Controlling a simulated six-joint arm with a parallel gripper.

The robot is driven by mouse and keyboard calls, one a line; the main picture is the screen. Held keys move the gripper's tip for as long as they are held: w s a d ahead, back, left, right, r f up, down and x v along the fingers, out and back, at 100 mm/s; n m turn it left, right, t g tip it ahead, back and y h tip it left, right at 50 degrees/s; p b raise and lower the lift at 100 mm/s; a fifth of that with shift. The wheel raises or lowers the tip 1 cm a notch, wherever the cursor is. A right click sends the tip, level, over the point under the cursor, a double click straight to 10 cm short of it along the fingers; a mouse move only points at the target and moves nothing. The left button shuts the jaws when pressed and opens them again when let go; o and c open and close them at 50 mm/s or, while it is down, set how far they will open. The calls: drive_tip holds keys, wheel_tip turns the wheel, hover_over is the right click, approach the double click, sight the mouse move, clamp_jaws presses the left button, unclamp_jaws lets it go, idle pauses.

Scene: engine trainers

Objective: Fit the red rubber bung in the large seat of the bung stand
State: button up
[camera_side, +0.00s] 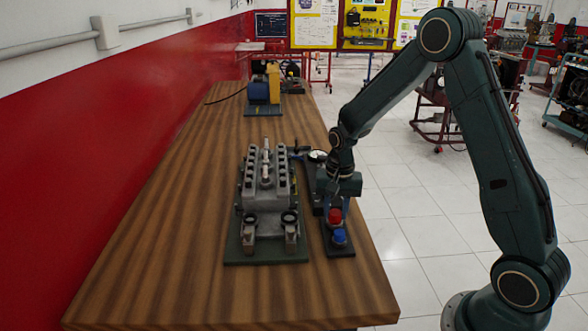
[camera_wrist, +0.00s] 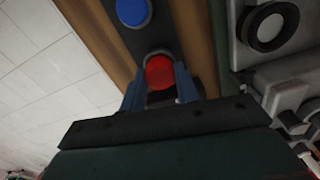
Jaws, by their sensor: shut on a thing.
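The red rubber bung (camera_side: 335,216) is at my gripper (camera_side: 338,205), above or at the bung stand. In the wrist view the red bung (camera_wrist: 160,72) sits between the two blue-grey fingers of my gripper (camera_wrist: 160,88), which is shut on it. The bung stand (camera_side: 340,251) is a dark narrow base near the table's right edge. A blue bung (camera_side: 339,237) is at its near end; the blue bung also shows in the wrist view (camera_wrist: 133,12). The seat under the red bung is hidden, so I cannot tell whether the bung touches it.
A grey engine block (camera_side: 266,190) on a green base stands just left of the stand. A gauge (camera_side: 318,156) is behind my gripper. A blue and yellow machine (camera_side: 264,88) stands farther back. The left and front of the wooden table (camera_side: 160,240) are clear.

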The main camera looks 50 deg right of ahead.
drive_tip(key=shift+f, duration=0.15)
idle(0.6)
drive_tip(key=o, duration=1.4)
drive_tip(key=shift+o, duration=0.2)
drive_tip(key=shift+r, duration=3.55)
